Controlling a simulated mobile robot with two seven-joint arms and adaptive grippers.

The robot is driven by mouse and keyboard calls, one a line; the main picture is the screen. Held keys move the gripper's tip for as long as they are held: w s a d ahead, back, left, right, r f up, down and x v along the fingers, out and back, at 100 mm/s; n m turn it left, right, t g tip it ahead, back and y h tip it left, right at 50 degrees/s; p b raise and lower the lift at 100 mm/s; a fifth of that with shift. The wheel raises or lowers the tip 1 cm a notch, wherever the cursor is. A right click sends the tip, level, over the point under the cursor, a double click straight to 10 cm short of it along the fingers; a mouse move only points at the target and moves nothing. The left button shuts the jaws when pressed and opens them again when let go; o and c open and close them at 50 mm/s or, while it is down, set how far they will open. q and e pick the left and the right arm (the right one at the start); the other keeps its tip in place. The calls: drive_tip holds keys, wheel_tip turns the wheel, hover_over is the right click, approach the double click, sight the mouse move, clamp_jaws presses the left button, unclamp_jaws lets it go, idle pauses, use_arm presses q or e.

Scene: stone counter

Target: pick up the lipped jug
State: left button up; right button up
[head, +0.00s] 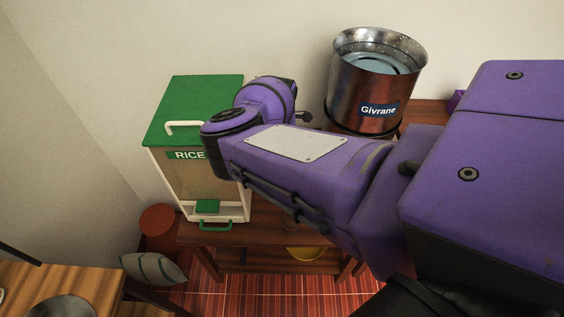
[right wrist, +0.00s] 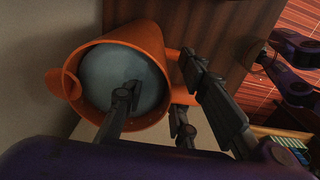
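The lipped jug (right wrist: 152,40) is orange and shows in the right wrist view, with its lip at the left and its handle at the right. Its opening faces the camera and looks pale grey-blue inside. My right gripper (right wrist: 157,102) is open at the jug's handle side. One dark finger overlaps the opening, and another is beyond the rim near the handle. I cannot tell whether either touches the jug. In the head view my right arm crosses the middle, and neither the jug nor the right gripper can be seen. My left gripper is not in view.
A green-lidded rice bin (head: 196,110) stands at the left of the wooden surface (head: 265,234). A metal Givrane bucket (head: 374,84) stands behind my arm against the wall. A red round object (head: 158,219) and a grey striped cushion-like object (head: 154,267) are lower left.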

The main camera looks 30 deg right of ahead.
clamp_jaws()
idle(0.4)
drive_tip(key=shift+w+d+r, duration=0.1)
drive_tip(key=shift+w+r, duration=0.05)
drive_tip(key=shift+w, duration=0.05)
drive_tip(key=shift+r, duration=0.2)
